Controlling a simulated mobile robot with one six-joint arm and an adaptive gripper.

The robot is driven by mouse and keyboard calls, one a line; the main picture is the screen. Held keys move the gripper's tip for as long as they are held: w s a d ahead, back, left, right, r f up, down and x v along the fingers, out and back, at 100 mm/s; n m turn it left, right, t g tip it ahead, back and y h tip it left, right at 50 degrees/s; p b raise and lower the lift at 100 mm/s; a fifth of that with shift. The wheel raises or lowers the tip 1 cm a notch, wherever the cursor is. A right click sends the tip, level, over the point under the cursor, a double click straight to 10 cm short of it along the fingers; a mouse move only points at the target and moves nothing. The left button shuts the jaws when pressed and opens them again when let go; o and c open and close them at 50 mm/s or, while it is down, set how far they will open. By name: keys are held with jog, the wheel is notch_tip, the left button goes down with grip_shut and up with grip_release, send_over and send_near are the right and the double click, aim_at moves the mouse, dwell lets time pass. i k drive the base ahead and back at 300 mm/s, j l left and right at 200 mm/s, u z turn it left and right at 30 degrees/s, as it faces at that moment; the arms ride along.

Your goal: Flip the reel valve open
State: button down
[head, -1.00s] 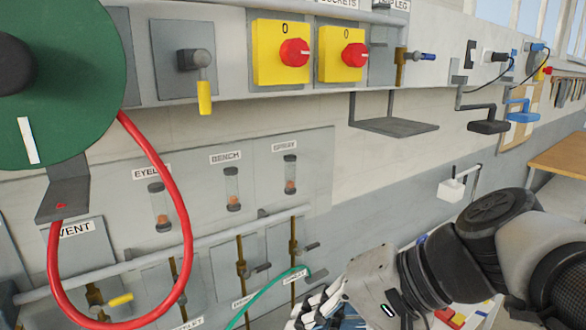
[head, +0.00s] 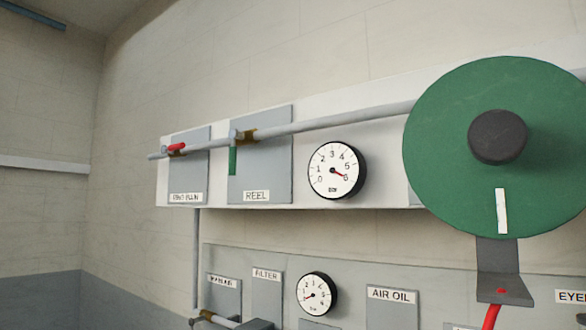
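The reel valve (head: 246,136) sits on the pipe in front of a grey plate labelled REEL (head: 257,196), left of centre in the head view. It has a brass body, and its green lever (head: 233,160) hangs straight down, across the line of the pipe. My gripper is not in view, and nothing touches the valve.
A red-levered valve (head: 176,149) sits to its left, its lever lying along the pipe. A gauge (head: 336,170) and a large green reel disc (head: 540,150) with a black hub are to the right. Lower are a second gauge (head: 317,294) and labelled plates.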

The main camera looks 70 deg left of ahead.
aim_at(233, 134)
jog(key=u, duration=2.75)
